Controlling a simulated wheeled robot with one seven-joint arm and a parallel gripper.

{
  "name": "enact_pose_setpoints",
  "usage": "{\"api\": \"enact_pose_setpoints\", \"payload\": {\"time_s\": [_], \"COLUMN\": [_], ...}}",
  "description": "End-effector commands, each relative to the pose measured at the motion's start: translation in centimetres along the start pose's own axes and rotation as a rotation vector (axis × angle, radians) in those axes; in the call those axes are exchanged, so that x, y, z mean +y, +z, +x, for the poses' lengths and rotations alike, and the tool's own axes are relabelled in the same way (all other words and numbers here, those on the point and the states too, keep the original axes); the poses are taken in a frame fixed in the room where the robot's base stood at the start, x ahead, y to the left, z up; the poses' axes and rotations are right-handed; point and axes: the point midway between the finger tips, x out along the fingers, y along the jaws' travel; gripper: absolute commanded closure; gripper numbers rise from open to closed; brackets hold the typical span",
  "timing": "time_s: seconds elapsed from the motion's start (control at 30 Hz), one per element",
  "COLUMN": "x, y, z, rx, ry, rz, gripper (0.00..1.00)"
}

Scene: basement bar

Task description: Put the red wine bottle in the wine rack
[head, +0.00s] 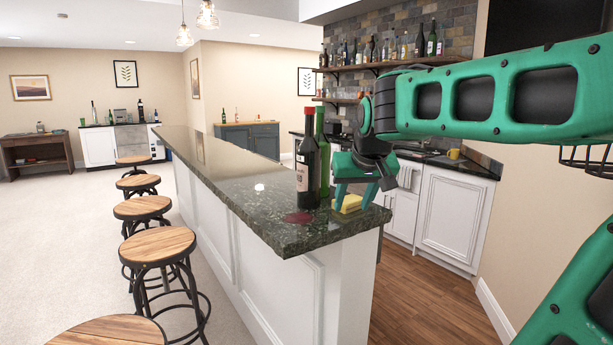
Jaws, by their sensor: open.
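The red wine bottle (307,165), dark with a red top and a pale label, stands upright on the dark stone bar counter (245,190). A green bottle (322,150) stands close behind it to the right. My gripper (355,196) is open and points down at the counter's right end, right of both bottles, with a yellow sponge (350,204) at its fingers. Whether it touches the sponge I cannot tell. Black wire bars (588,162) show behind my arm at the right edge; I cannot tell if they are the wine rack.
A dark red spill (298,217) lies in front of the bottle, with a small white item (259,187) to its left. Several stools (158,245) line the counter's left side. Shelves (385,66) of bottles hang behind. The wood floor (425,295) on the right is clear.

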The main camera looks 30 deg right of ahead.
Motion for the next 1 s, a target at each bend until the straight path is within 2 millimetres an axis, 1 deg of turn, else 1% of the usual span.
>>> {"api": "enact_pose_setpoints", "payload": {"time_s": [0.03, 0.07, 0.1, 0.2, 0.3, 0.37, 0.43, 0.73, 1.0], "x": [-1.4, -2.0, -3.0, -5.0, -6.2, -6.7, -6.9, -7.2, -7.3], "y": [-4.6, -6.9, -9.7, -15.3, -18.7, -19.9, -20.7, -22.5, -23.1], "z": [-1.2, -2.0, -3.1, -5.6, -7.5, -8.1, -8.0, -4.3, -3.0], "rx": [0.092, 0.142, 0.204, 0.333, 0.414, 0.442, 0.457, 0.459, 0.459], "ry": [-0.012, -0.018, -0.027, -0.048, -0.062, -0.067, -0.069, -0.068, -0.068], "rz": [-0.016, -0.023, -0.032, -0.047, -0.055, -0.058, -0.059, -0.059, -0.058], "gripper": [0.57, 0.57, 0.57, 0.57, 0.57, 0.57, 0.57, 0.57, 0.57]}}
